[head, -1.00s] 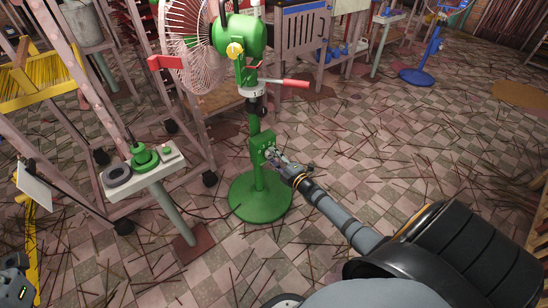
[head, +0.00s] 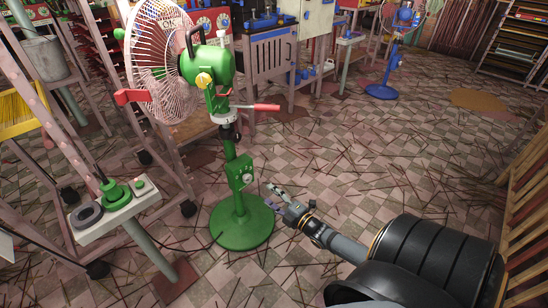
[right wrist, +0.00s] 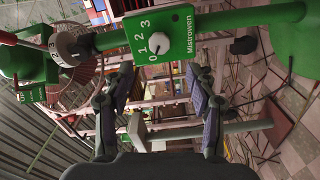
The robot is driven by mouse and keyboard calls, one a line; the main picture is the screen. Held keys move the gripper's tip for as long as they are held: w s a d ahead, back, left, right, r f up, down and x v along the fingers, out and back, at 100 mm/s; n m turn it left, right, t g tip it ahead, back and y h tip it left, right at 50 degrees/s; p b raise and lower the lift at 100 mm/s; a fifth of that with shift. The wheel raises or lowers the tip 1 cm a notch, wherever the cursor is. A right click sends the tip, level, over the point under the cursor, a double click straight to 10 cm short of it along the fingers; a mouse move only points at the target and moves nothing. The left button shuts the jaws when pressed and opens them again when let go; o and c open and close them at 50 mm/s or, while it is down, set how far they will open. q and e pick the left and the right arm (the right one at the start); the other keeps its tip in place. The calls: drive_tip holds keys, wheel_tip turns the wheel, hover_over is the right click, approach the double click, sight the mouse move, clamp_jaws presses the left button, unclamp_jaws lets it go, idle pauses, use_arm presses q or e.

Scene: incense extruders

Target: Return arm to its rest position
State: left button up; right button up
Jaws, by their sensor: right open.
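My right gripper (head: 268,196) is open and empty, just right of the green pedestal fan (head: 238,195) in the head view. A gap shows between its fingers and the fan's control box (head: 240,174). In the right wrist view the two open fingers (right wrist: 160,88) point toward the control box. Its white dial (right wrist: 155,43) is marked 0, 1, 2, 3, with the word "Mistrowen" beside it. Nothing is between the fingers. My left gripper is not in view.
A small table (head: 118,216) with green and grey parts stands left of the fan. Wooden racks stand behind it. A blue fan (head: 381,91) is at the back right. A slatted wooden piece (head: 526,200) is at the right edge. Sticks litter the otherwise open floor.

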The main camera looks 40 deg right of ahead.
drive_tip(key=shift+s, duration=0.75)
